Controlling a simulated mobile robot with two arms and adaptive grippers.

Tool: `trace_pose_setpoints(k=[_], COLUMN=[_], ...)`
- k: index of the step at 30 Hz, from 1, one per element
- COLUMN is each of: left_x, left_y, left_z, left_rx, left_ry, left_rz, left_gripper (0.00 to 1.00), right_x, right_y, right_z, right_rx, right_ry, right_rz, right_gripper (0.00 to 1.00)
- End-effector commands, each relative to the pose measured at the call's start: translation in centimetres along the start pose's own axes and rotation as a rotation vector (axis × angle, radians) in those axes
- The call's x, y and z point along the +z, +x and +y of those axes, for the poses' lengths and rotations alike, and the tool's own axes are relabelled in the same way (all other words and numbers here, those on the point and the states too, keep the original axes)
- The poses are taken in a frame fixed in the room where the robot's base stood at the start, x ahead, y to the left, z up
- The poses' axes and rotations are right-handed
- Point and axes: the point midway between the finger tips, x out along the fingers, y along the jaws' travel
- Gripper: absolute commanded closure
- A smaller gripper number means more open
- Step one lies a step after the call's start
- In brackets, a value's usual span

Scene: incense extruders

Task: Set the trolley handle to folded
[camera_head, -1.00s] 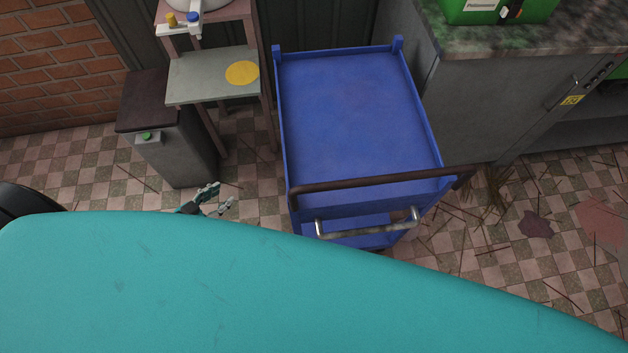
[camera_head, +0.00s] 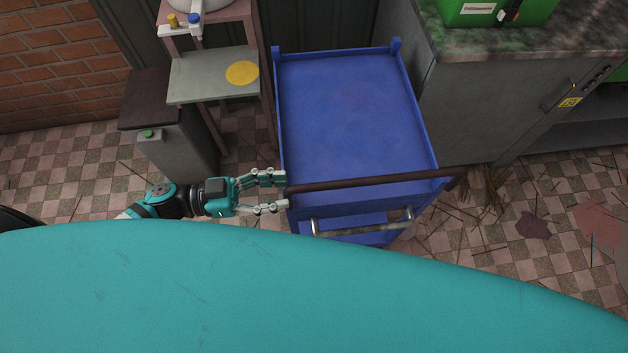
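The blue trolley (camera_head: 350,110) stands in front of me with an empty top tray. A dark brown bar handle (camera_head: 375,182) runs across its near end, from the left corner to beyond the right corner. A grey metal handle (camera_head: 362,226) is on the trolley's near face below it. My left gripper (camera_head: 284,192) is at the left end of the brown bar, its two fingers apart, one above and one below the bar's end. I cannot tell whether it touches the bar. My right gripper is not in view.
A grey bin-like cabinet (camera_head: 172,150) and a small shelf stand (camera_head: 205,90) are left of the trolley. A grey counter cabinet (camera_head: 480,110) is close on its right. My teal body covers the foreground.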

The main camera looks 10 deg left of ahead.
Motion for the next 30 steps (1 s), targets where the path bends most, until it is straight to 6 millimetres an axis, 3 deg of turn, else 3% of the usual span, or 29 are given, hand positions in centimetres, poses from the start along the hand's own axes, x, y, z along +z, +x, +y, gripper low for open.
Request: trace_pose_setpoints(k=[6,12,24,30], left_x=[-0.3,-0.1,0.1,0.1], left_y=[4.5,7.0,7.7,7.6], left_z=[0.0,-0.1,-0.1,0.0], left_rx=[-0.001,-0.001,-0.002,-0.001], left_ry=[0.001,0.0,0.0,0.0], left_rz=[0.004,0.002,-0.001,-0.001], left_gripper=[0.6,0.6,0.6,0.86], right_x=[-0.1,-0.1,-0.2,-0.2], right_y=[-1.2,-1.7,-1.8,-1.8], right_z=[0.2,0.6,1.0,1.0], right_rx=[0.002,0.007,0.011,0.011], right_ry=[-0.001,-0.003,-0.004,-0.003], right_rz=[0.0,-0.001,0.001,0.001], right_gripper=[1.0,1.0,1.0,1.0])
